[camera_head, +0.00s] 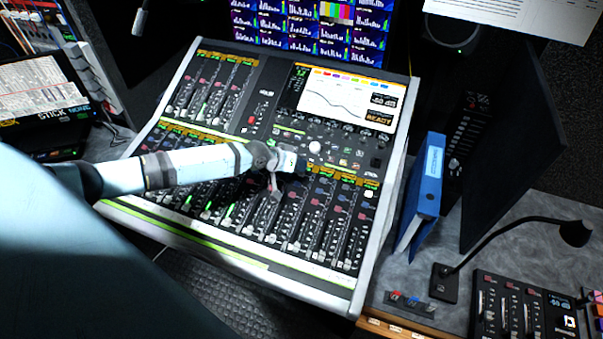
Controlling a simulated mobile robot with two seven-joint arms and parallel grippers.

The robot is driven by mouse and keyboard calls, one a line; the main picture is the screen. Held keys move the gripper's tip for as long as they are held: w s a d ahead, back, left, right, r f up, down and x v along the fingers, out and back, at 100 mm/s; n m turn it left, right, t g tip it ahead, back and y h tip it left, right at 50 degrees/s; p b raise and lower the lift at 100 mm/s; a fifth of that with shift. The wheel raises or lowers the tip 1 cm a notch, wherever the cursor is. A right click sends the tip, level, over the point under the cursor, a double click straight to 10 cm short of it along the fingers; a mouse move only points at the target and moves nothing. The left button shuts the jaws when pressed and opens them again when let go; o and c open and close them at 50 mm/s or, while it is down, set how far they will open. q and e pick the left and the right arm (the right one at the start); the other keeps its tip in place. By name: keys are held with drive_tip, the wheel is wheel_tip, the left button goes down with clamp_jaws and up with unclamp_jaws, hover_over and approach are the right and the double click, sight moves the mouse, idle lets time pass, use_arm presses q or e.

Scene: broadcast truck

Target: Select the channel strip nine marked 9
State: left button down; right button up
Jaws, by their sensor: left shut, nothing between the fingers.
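The mixing console (392,170) fills the middle of the camera_head view, tilted, with a pale frame. Its lower bank of channel strips (318,215) has several faders, small lit buttons and a yellow-green label row. The strip numbers are too small to read, so I cannot tell which strip is marked 9. My left gripper (297,165) is shut and empty over the upper part of the lower bank, right of its middle. Whether it touches a button I cannot tell. My left arm hides part of the bank's upper left. My right gripper is not in view.
The console's screen (348,98) shows a curve and stands behind the gripper. A blue binder (428,178) stands close to the console's right side. A gooseneck lamp or microphone (505,226) and a small fader panel (520,305) are at the lower right. Monitors rise behind.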

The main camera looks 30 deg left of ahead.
sight(299, 178)
use_arm(q)
drive_tip(key=shift+f, duration=0.1)
idle(0.7)
drive_tip(key=shift+f+b, duration=0.35)
drive_tip(key=shift+b, duration=0.05)
drive_tip(key=shift+w+f+b, duration=0.1)
drive_tip(key=shift+f+b, duration=0.3)
idle(0.6)
drive_tip(key=shift+r, duration=0.15)
drive_tip(key=shift+r+p, duration=0.7)
drive_tip(key=shift+p, duration=0.15)
drive_tip(key=r+p, duration=0.2)
drive_tip(key=s+r+p, duration=0.1)
drive_tip(key=r+p, duration=0.2)
drive_tip(key=shift+d, duration=0.1)
